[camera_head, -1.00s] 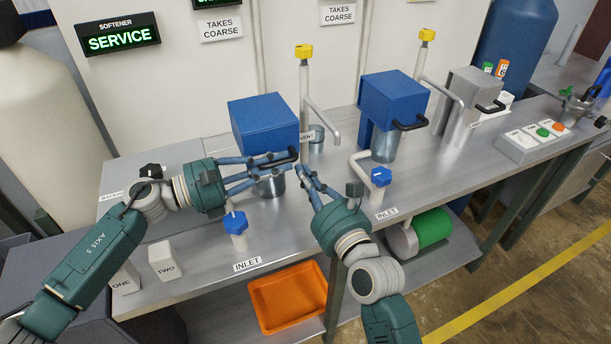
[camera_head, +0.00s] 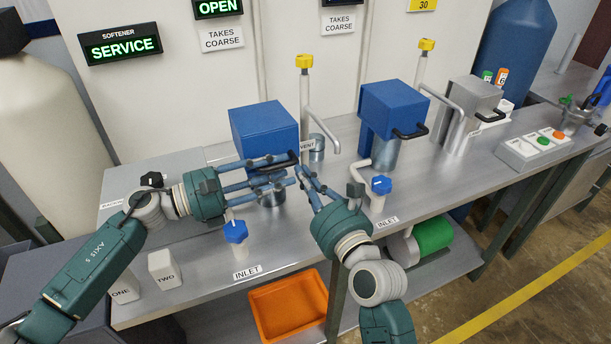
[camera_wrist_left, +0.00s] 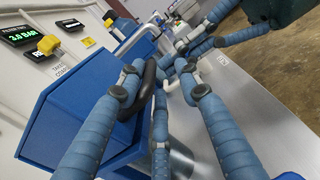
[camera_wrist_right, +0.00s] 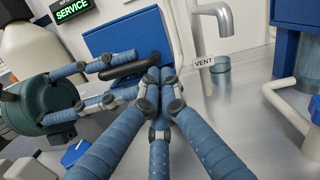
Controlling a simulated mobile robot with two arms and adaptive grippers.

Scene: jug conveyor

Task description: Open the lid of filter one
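The left filter has a blue boxy lid (camera_head: 264,128) that looks shut over a metal canister (camera_head: 271,196). The lid's black handle (camera_wrist_left: 145,90) shows in the left wrist view, with one finger close against it; contact is unclear. My left gripper (camera_head: 275,172) is open, its fingers spread in front of the lid at the handle. My right gripper (camera_head: 309,178) is just right of the left fingertips, pointing toward the filter. Its fingers look close together in the right wrist view (camera_wrist_right: 160,85) with nothing visible between them. Its exact opening is unclear.
A second blue-lidded filter (camera_head: 394,108) stands to the right. A yellow-topped vent pipe (camera_head: 304,95) rises between the filters. Blue inlet valves (camera_head: 236,232) stand near the bench front. Blocks marked ONE (camera_head: 125,290) and TWO (camera_head: 162,268) are at the left. An orange tray (camera_head: 288,305) lies below.

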